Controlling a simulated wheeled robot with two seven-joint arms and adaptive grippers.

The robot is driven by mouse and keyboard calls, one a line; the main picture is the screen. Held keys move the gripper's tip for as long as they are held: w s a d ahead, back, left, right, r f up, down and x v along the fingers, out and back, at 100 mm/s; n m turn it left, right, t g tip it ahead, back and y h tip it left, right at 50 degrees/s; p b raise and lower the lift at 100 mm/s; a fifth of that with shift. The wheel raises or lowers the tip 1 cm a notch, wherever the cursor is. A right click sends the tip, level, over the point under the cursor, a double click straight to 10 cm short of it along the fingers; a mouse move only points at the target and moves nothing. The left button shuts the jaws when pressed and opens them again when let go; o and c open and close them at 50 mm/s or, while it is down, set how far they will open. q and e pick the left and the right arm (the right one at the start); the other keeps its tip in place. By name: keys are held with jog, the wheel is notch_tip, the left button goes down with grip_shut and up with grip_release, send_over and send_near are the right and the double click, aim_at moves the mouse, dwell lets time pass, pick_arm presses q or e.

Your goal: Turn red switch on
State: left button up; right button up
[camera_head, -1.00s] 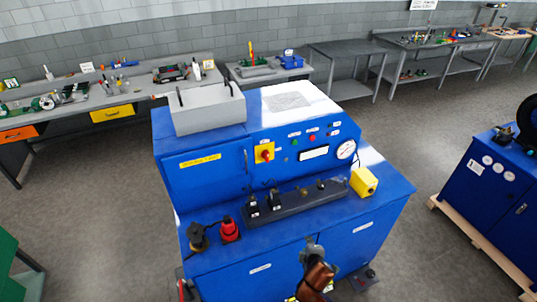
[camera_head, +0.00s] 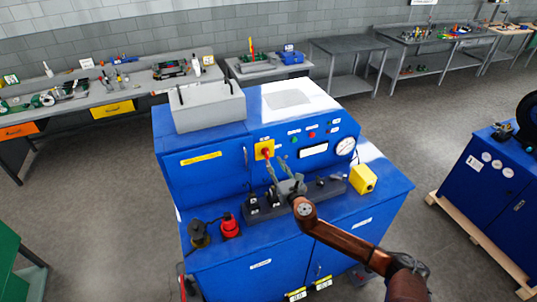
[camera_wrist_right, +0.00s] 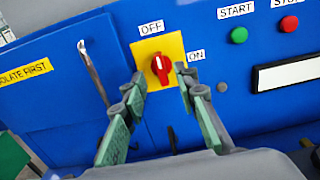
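The red switch (camera_head: 265,152) is a rotary knob on a yellow plate on the blue machine's front panel. In the right wrist view the knob (camera_wrist_right: 160,68) stands roughly upright, in line with the OFF label (camera_wrist_right: 152,28) above; the ON label (camera_wrist_right: 196,56) is at its right. My right gripper (camera_head: 275,161) is raised in front of the panel, just below and right of the switch. In the wrist view its fingers (camera_wrist_right: 159,76) are spread to either side of the knob and hold nothing. Contact cannot be told. My left gripper is not in view.
Below the panel, a dark block with several fittings (camera_head: 334,188) lies on the machine's ledge, beneath my right arm. A yellow box (camera_head: 363,179) and a red fitting (camera_head: 229,226) stand on the ledge. START (camera_wrist_right: 239,35) and STOP buttons are right of the switch.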

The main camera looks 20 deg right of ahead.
aim_at(268, 153)
jog(key=w, duration=0.7)
jog(key=shift+d+p, duration=0.15)
jog(key=shift+p, duration=0.2)
jog(key=shift+f, duration=0.1)
jog(key=shift+c, duration=0.7)
grip_shut()
